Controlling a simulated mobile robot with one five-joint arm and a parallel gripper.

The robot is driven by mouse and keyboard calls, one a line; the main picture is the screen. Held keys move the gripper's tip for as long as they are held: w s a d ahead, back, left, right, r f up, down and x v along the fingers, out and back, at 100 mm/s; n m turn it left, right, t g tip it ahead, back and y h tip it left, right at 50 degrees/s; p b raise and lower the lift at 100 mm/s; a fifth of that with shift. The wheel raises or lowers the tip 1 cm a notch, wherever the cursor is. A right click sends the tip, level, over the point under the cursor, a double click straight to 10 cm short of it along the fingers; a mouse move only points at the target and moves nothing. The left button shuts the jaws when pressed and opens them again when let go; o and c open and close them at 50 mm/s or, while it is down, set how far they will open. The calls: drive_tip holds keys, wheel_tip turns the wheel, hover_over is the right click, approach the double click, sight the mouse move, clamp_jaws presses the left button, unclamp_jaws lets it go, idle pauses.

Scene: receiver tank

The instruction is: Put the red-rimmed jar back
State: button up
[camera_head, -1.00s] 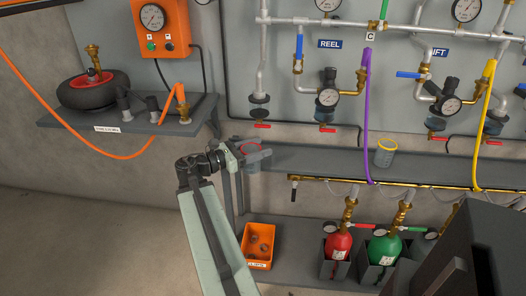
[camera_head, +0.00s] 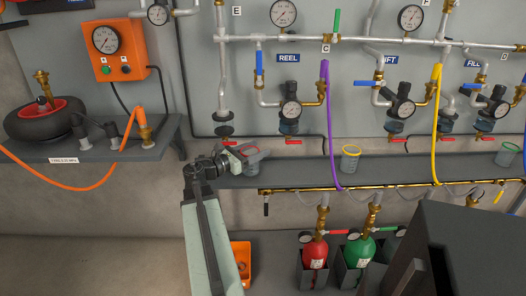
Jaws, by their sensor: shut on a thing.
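The red-rimmed jar (camera_head: 251,150) shows only as a piece of red rim between the jaws; its body is mostly hidden by my gripper. My gripper (camera_head: 248,154) is shut on it. In the head view they are in front of the left part of the long grey shelf (camera_head: 297,173), under the pipe panel. I cannot tell whether the jar touches the shelf or hangs above it. A yellow-rimmed jar (camera_head: 349,160) stands on the shelf to the right of my gripper. A green-rimmed jar (camera_head: 507,154) stands farther right.
Purple (camera_head: 325,130) and yellow (camera_head: 435,125) hoses hang across the shelf. Red (camera_head: 314,254) and green (camera_head: 358,251) cylinders stand below. An orange bin (camera_head: 241,257) is partly behind my arm. A side shelf (camera_head: 100,150) holds a wheel (camera_head: 43,118). The shelf between my gripper and the yellow-rimmed jar looks clear.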

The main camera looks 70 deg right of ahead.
drive_tip(key=d, duration=0.1)
drive_tip(key=s+d+f+b, duration=0.1)
drive_tip(key=s+d, duration=0.1)
drive_tip(key=shift+s+d+f+b, duration=0.1)
drive_tip(key=shift+d+f+b, duration=0.05)
drive_tip(key=shift+f+b, duration=0.25)
drive_tip(key=shift+r, duration=0.15)
drive_tip(key=o, duration=1.6)
